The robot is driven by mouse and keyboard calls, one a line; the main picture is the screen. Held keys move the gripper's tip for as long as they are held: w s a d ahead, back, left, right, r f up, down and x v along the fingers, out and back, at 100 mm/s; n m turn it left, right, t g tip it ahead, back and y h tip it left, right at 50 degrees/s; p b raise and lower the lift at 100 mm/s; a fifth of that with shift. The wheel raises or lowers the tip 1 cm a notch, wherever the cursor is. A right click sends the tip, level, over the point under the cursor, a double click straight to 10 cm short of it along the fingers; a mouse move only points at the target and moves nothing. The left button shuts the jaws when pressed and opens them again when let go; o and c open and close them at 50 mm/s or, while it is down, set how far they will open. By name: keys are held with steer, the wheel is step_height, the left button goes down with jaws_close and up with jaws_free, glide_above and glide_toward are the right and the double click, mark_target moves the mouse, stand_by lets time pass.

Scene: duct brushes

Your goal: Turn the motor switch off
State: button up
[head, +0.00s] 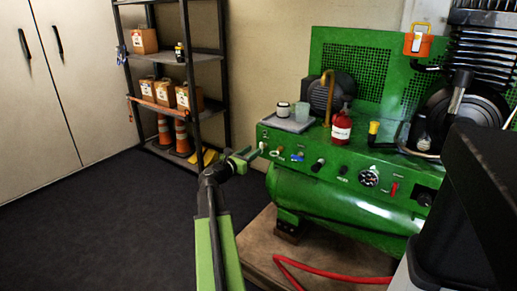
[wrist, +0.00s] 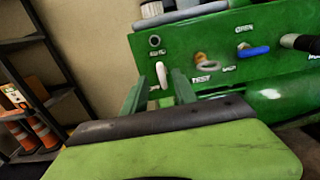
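The green compressor (head: 345,205) has a control panel along its front. At the panel's left end is a small white lever (wrist: 162,75), under a round dark knob (wrist: 155,41) with a label too blurred to read surely; I take this lever to be the motor switch. My gripper (wrist: 160,87) is open, its green fingers on either side of the lever in the wrist view. I cannot tell whether either finger touches it. In the head view my gripper (head: 246,155) is at the panel's left end and hides part of it.
Right of the lever are a ring pull by "TEST" (wrist: 208,62), a blue handle (wrist: 253,51) by "OPEN", and a dark knob (wrist: 300,42). A red switch (head: 394,189) is farther right. A tray (head: 287,125) sits above the panel.

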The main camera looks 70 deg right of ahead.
mark_target(260, 146)
steer(key=x, duration=0.5)
steer(key=shift+d, duration=0.15)
jaws_close()
